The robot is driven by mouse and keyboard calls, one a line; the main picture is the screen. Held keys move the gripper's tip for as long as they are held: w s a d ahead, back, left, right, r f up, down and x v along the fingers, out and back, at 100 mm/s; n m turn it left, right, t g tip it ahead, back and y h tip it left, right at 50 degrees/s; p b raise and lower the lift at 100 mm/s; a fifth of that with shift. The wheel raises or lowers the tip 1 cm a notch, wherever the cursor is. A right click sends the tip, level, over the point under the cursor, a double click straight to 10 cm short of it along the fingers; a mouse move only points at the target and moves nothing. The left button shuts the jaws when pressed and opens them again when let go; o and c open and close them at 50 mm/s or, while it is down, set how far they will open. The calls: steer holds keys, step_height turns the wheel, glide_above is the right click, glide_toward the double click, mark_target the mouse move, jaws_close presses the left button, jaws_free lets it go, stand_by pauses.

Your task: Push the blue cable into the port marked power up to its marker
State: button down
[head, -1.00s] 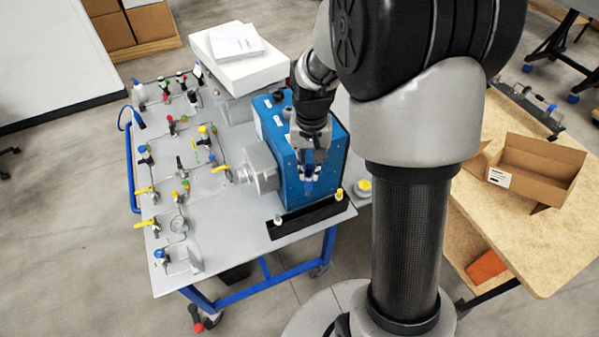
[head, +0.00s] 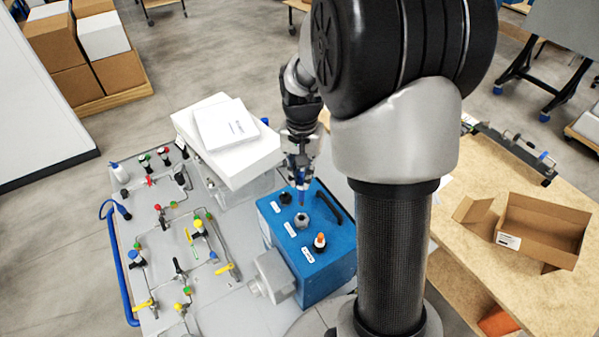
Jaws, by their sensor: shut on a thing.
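The blue analyser box (head: 325,268) stands on the table with its top in view. Three fittings sit along its top: a black one (head: 285,197), a grey one (head: 302,219) and one with an orange tip (head: 320,240). Small white labels lie beside them, too small to read, so I cannot tell which port is marked power. My gripper (head: 301,184) points down over the box's far end, shut on a small blue piece, apparently the blue cable's end. A reddish tip shows below the fingers, close to the grey fitting; I cannot tell whether they touch. The rest of the cable is hidden.
A white box with papers (head: 226,140) stands behind the analyser. A panel of valves and tubing (head: 165,235) fills the table's left side. A cardboard box (head: 545,232) stands on the wooden table at right. My arm hides part of the middle.

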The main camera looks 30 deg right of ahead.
mark_target(302, 205)
steer(key=shift+w+f, duration=0.1)
steer(key=shift+w, duration=0.1)
steer(key=shift+s+f+b, duration=0.55)
steer(key=f+b, duration=0.1)
steer(key=f, duration=0.1)
steer(key=shift+w+f+b, duration=0.25)
steer(key=shift+f+b, duration=0.05)
steer(key=shift+b, duration=0.05)
steer(key=shift+f+b, duration=0.55)
steer(key=shift+f, duration=0.2)
steer(key=shift+f+b, duration=0.3)
steer(key=shift+f, duration=0.05)
steer(key=shift+f+b, duration=3.05)
steer(key=shift+f, duration=1)
steer(key=c, duration=1.5)
jaws_free()
steer(key=shift+r, duration=0.1)
steer(key=shift+r, duration=0.15)
